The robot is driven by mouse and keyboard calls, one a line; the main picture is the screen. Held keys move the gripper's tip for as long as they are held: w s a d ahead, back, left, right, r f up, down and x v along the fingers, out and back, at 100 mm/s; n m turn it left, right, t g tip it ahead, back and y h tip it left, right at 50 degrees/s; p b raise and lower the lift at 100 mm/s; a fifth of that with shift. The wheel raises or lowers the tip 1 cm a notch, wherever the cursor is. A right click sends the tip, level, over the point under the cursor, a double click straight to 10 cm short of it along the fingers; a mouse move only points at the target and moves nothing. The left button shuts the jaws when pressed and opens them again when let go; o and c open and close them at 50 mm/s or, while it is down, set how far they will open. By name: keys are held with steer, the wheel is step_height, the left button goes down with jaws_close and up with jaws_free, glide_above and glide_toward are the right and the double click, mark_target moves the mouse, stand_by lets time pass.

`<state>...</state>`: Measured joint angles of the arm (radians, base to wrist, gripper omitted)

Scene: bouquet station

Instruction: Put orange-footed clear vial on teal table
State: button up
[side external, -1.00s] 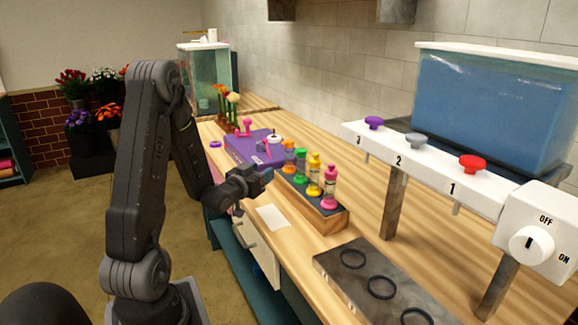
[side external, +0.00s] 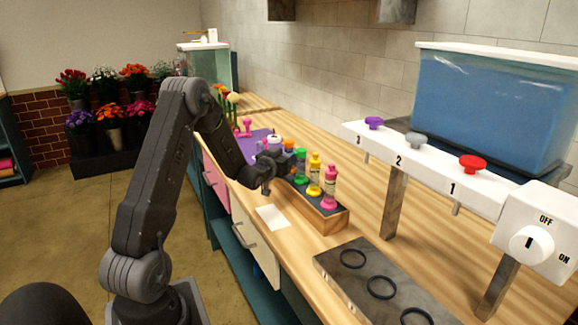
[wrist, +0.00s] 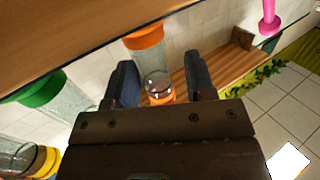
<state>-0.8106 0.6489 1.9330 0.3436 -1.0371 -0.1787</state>
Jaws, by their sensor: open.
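The orange-footed clear vial (wrist: 157,84) shows in the wrist view between the two dark fingers of my gripper (wrist: 160,78), with room on both sides. Its orange end pieces and clear glass show. In the side external view my gripper (side external: 284,164) is at the far end of the wooden vial rack (side external: 327,218). It partly hides the orange vial (side external: 290,144) there. My gripper is open and holds nothing. I cannot make out a separate teal table; teal shows on the cabinet (side external: 238,243) under the wooden counter.
Green (side external: 299,181), yellow (side external: 314,174) and pink (side external: 329,190) vials stand beside it in the rack. A purple stand (side external: 250,145) is behind my gripper. A white card (side external: 272,217) and a dark plate with rings (side external: 375,285) lie in front. The tap bar (side external: 425,170) stands to the right.

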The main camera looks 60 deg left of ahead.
steer(key=shift+w+a, duration=0.1)
steer(key=shift+w, duration=0.05)
steer(key=shift+c, duration=0.5)
jaws_close()
steer(key=shift+r, duration=0.2)
